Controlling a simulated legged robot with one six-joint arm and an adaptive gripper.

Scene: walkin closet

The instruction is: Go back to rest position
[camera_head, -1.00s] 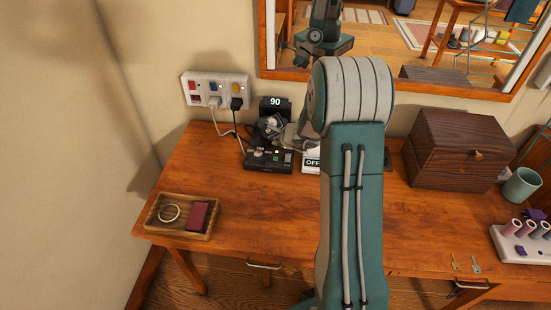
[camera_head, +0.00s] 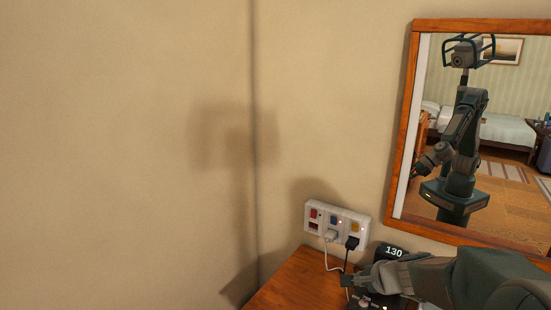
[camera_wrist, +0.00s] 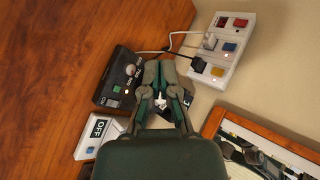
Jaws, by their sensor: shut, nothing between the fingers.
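My gripper (camera_head: 354,277) shows at the lower right of the head view, beside the black device with its lit display (camera_head: 394,251), which reads 130. In the wrist view my gripper (camera_wrist: 160,68) has its fingers together and empty, above the table beside the control box (camera_wrist: 118,80). I cannot tell whether it touches the device. My forearm comes in from the right in the head view and hides part of the device and table.
A white switch panel (camera_head: 322,219) with plugged-in cords is on the wall behind the table (camera_head: 290,285). A wood-framed mirror (camera_head: 401,135) hangs at right, reflecting me. The wall at left is bare.

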